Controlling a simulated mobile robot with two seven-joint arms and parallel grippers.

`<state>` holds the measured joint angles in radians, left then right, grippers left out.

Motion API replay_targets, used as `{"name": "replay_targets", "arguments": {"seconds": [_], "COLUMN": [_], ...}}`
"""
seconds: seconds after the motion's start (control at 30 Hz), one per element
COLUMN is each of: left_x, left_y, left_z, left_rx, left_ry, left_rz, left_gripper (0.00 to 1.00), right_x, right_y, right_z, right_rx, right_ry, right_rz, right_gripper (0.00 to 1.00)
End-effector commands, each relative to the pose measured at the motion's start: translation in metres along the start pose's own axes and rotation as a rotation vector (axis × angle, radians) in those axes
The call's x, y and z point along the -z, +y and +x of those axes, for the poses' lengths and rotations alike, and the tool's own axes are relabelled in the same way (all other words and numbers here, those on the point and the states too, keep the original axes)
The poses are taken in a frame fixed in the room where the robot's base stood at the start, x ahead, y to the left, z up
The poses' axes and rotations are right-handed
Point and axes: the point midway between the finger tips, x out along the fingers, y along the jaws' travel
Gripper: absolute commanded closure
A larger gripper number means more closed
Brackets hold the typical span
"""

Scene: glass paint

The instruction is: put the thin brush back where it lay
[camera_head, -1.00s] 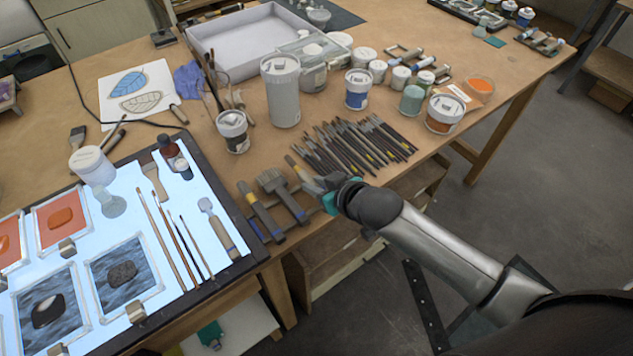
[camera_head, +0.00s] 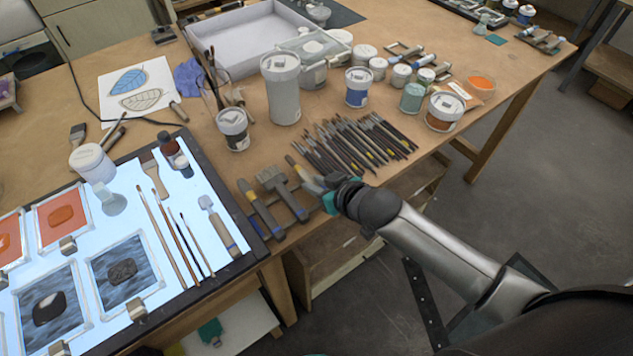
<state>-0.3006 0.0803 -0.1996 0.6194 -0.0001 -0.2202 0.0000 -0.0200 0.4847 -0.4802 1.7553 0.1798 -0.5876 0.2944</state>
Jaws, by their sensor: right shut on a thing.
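My right gripper (camera_head: 328,187) is at the front edge of the table, at the right end of a small brush rack (camera_head: 278,233). It is shut on a slim brush (camera_head: 300,169) that points up and left from the jaws, with a yellowish band near its far end. The jaws hide its near end. I cannot tell whether it touches the rack. Two wider brushes sit on the rack to its left, a flat one (camera_head: 257,207) and a broad-headed one (camera_head: 280,188). My left gripper is not in view.
Many dark brushes (camera_head: 355,143) lie in a row just behind the gripper. Jars (camera_head: 283,90) and an orange paint tub (camera_head: 443,112) stand behind them. A lit panel (camera_head: 150,270) with glass pieces and thin brushes (camera_head: 168,238) lies at left. Open floor is at right.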

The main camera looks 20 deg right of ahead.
Motion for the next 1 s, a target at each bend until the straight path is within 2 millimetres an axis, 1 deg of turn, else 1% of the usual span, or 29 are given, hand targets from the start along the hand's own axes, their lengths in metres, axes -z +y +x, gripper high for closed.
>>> {"name": "replay_targets", "arguments": {"seconds": [0.23, 0.27, 0.57, 0.83, 0.93, 1.0], "left_x": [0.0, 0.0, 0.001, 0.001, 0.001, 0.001], "left_y": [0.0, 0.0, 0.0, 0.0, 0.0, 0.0], "left_z": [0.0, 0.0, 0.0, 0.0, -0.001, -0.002], "left_rx": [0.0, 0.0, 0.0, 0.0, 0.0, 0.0], "left_ry": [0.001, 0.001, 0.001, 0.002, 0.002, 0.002], "left_rz": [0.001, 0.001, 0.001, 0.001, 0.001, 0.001], "left_gripper": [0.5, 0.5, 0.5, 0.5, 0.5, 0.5], "right_x": [-0.002, -0.002, -0.002, -0.003, -0.003, -0.003], "right_y": [0.0, 0.0, 0.0, 0.0, 0.0, 0.0], "right_z": [0.002, 0.002, 0.002, 0.001, -0.004, -0.01], "right_rx": [0.0, 0.0, 0.0, 0.0, 0.0, 0.0], "right_ry": [0.0, 0.0, 0.0, -0.002, -0.002, -0.002], "right_rz": [0.0, 0.0, 0.0, 0.0, 0.0, -0.001], "right_gripper": [1.0, 0.72, 0.39, 0.39, 0.39, 0.39]}}
